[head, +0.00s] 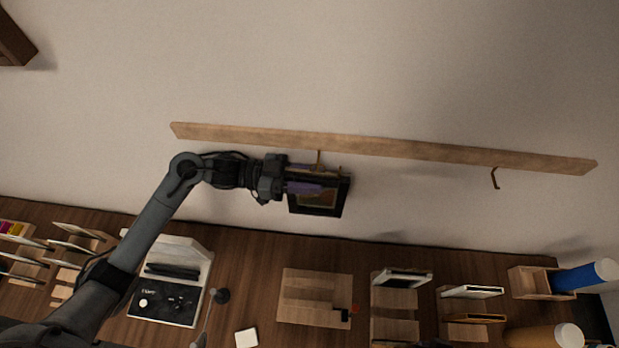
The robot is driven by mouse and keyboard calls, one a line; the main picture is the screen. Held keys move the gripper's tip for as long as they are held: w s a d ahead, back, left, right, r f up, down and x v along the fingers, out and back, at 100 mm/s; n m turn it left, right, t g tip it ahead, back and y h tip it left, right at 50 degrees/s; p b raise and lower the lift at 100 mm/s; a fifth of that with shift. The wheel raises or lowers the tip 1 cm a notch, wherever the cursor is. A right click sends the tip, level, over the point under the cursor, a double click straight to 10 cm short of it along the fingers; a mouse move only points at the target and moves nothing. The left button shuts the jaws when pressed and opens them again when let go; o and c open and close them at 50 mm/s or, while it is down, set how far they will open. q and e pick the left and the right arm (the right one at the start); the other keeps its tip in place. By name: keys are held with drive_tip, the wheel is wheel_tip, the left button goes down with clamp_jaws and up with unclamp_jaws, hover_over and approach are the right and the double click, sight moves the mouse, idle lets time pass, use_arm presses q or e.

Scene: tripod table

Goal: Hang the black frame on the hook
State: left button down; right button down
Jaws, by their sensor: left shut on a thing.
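The black frame (339,203) is upright in front of the wall, just below the wooden rail, with a small picture inside a dark border. My left gripper (305,183) comes in from the left, and its purple fingers are shut on the frame's left and upper part, covering some of it. A brass hook (319,158) on the rail is directly at the frame's top edge. I cannot tell whether the frame touches or hangs on it. A second hook (494,179) farther right on the rail is empty. My right gripper is not in view.
The wooden rail (420,151) runs across the wall. Below, the table holds a black-and-white device (168,295), a wooden block stand (303,301), racks of small frames (404,277) and a blue cylinder (578,277). The wall between the hooks is clear.

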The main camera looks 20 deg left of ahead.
use_arm(q)
drive_tip(key=c, duration=0.7)
unclamp_jaws()
drive_tip(key=shift+a, duration=0.1)
